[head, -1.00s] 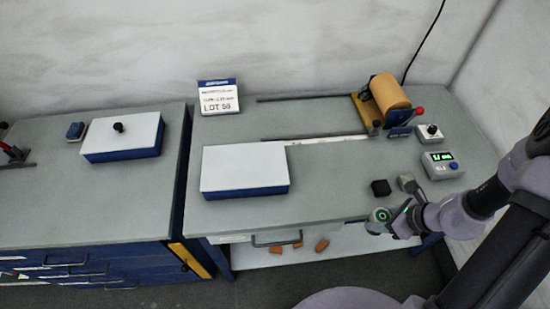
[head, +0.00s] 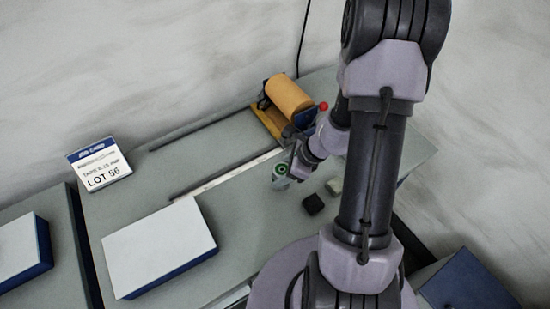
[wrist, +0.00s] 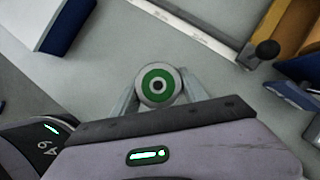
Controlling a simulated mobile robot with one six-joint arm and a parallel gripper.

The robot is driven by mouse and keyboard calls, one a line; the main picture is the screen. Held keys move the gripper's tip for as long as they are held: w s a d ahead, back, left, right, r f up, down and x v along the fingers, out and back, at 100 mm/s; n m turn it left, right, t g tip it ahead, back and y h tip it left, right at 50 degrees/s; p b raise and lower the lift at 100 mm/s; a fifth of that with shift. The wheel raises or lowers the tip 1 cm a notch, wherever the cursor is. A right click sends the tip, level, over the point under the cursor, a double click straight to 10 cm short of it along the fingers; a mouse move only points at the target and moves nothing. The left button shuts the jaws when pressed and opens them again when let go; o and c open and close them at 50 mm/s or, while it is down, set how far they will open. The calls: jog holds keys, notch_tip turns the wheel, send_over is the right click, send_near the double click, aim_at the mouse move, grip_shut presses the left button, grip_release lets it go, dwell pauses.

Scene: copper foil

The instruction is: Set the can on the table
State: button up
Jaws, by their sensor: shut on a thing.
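The can (head: 280,170), with a green and white ringed top, is in my gripper (wrist: 157,92) over the table (head: 232,215). In the wrist view the can (wrist: 157,85) shows its round top between the two fingertips, one on each side. My gripper is shut on it. I cannot tell whether the can's base touches the table, as its lower part is hard to make out.
A roll of copper foil (head: 288,95) on a stand is behind. A white-topped blue box (head: 160,247) is at left, by a lot sign (head: 100,164). The table's middle is clear.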

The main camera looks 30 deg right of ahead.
notch_tip(320, 180, down, 4)
jog(key=b, duration=0.3)
jog(key=shift+a+b, duration=0.1)
jog(key=shift+b, duration=0.25)
jog(key=shift+r, duration=0.2)
jog(key=shift+f, duration=0.1)
jog(key=o, duration=1.6)
